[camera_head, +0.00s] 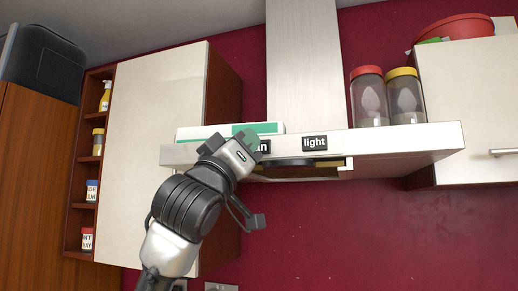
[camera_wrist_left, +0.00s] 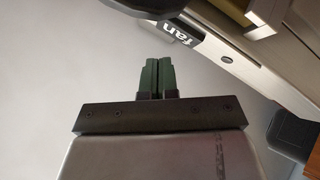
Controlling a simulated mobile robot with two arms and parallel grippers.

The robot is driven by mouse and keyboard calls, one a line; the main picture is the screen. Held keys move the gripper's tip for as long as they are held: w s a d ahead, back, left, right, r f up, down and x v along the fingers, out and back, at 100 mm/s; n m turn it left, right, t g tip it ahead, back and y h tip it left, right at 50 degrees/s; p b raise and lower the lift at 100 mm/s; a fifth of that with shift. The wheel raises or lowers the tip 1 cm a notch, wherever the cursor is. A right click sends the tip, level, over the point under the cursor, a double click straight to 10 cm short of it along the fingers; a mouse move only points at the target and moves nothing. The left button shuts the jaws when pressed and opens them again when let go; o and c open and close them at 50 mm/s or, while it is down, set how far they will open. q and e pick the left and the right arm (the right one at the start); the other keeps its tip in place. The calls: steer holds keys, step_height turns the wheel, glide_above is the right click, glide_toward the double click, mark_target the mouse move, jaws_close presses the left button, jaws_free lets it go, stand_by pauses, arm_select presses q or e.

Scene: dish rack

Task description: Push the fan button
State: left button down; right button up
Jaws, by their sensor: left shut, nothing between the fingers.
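The range hood (camera_head: 400,143) is a pale, wide unit on the dark red wall. Its front carries a black fan button (camera_head: 264,146), whose left part is hidden behind my left gripper (camera_head: 244,137) in the head view. My right gripper is in neither view.
A black light button (camera_head: 315,143) is right of the fan button. Two jars with red (camera_head: 368,96) and yellow (camera_head: 405,97) lids and a green-white box (camera_head: 190,132) stand on the hood. White cabinets (camera_head: 158,120) flank it.

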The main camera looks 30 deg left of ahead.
arm_select(q)
steer(key=shift+h, duration=0.3)
steer(key=shift+s+d+b, duration=0.2)
steer(key=shift+s, duration=0.65)
steer(key=shift+s+d+b, duration=0.15)
steer(key=shift+s+d, duration=0.05)
steer(key=shift+s, duration=0.6)
steer(key=shift+s+d+b, duration=0.2)
steer(key=shift+s, duration=0.65)
